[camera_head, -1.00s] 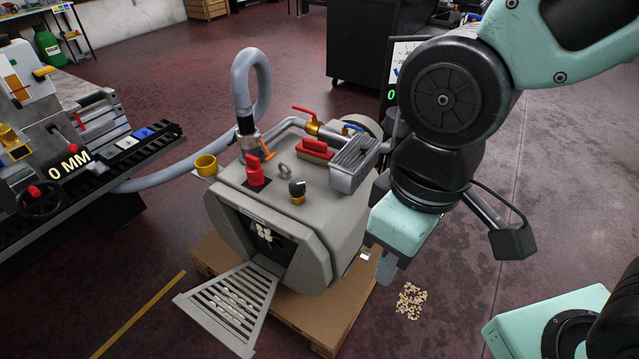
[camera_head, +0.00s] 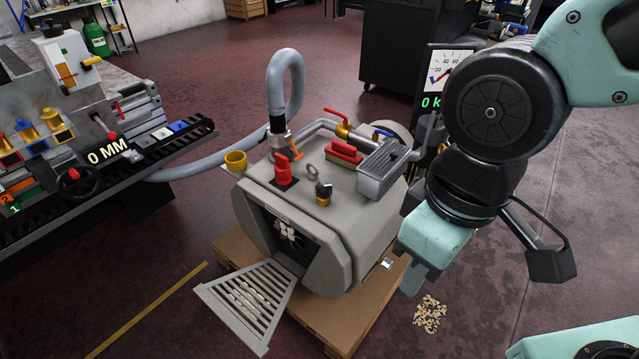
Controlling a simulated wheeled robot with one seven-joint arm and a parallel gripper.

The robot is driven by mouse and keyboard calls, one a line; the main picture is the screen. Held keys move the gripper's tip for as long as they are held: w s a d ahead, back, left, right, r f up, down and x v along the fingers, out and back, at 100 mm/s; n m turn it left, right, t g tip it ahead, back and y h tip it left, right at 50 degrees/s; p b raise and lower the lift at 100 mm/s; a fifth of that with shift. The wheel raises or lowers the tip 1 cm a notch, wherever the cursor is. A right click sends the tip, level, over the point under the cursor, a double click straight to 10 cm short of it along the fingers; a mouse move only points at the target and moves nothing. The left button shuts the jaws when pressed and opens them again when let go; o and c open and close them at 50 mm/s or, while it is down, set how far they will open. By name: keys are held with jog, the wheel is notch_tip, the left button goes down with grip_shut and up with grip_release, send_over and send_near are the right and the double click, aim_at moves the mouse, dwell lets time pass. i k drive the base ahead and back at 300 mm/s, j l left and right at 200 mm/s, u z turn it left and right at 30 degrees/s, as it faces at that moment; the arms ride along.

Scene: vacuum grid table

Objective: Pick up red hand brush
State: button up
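A red hand brush (camera_head: 345,149) with a pale bristle edge lies on top of the grey vacuum machine (camera_head: 372,228), between the red-handled valve and the grey ribbed box. My gripper (camera_head: 411,282) hangs to the right of the machine, low and well apart from the brush. It points down and is seen from the side. Only one fingertip shows clearly, so its opening is hidden. I see nothing held in it.
The ribbed box (camera_head: 382,172), red-handled valve (camera_head: 343,124) and grey hose (camera_head: 285,85) stand close around the brush. A wooden pallet (camera_head: 235,250) carries the machine. Pale chips (camera_head: 430,314) lie on the floor at right. A gauge display (camera_head: 446,75) stands behind the arm.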

aim_at(338, 153)
jog(key=i+l+u, duration=0.1)
jog(key=u, duration=0.3)
jog(key=i+l+u, duration=0.1)
jog(key=l+u, duration=0.35)
jog(key=u, duration=0.3)
jog(key=i+l+u, duration=0.15)
jog(key=l, duration=0.65)
jog(key=l+u, duration=0.1)
jog(key=l, duration=0.7)
jog(key=i+l+u, duration=0.15)
jog(key=l, duration=0.65)
